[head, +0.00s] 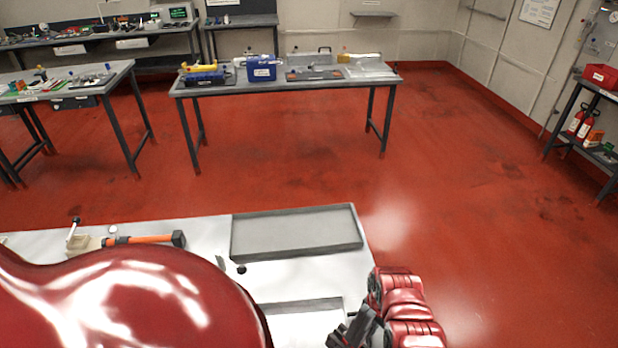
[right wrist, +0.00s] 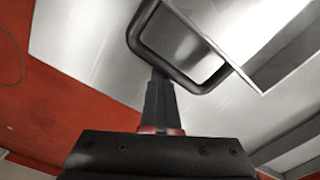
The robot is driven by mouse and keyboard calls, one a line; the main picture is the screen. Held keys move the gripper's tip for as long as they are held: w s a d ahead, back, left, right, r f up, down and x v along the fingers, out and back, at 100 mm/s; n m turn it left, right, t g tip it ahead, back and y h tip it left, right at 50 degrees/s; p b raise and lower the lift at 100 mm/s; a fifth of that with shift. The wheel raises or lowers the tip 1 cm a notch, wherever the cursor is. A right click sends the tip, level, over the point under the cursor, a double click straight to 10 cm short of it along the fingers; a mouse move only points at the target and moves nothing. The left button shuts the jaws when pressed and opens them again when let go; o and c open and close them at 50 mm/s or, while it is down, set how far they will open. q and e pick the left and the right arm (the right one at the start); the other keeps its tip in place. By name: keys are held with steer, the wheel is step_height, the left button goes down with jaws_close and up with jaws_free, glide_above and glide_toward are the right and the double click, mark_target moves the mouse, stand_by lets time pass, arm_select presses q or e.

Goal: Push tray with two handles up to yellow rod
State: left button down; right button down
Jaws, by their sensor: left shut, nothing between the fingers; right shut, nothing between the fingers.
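A grey metal tray (head: 300,306) lies near the front of the white table, mostly cut off or hidden in the head view. In the right wrist view, a metal tray (right wrist: 262,82) has a dark loop handle (right wrist: 141,32). My right gripper (right wrist: 158,75) is shut and empty, its fingertips right at this handle; I cannot tell if they touch it. My left gripper (head: 222,263) barely shows as a dark tip past my large red arm, shut and empty, left of the tray. The other handle is hidden. I cannot make out a yellow rod.
A wide shallow grey tray (head: 296,252) lies behind on the white table (head: 205,232). A hammer with an orange handle (head: 140,239) and a small clamp-like item (head: 76,238) lie at the left. Red floor (head: 480,240) is open to the right.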

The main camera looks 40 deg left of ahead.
steer(key=shift+s+a, duration=0.2)
steer(key=shift+s, duration=0.05)
steer(key=shift+s+a+p, duration=0.1)
steer(key=shift+s+p, duration=0.15)
steer(key=shift+p, duration=0.1)
steer(key=shift+w, duration=0.1)
steer(key=shift+w+d+f+b, duration=0.1)
steer(key=shift+w+d+b, duration=0.1)
steer(key=shift+w+b, duration=0.25)
steer(key=shift+w+d+b, duration=0.3)
steer(key=shift+w+b, duration=0.1)
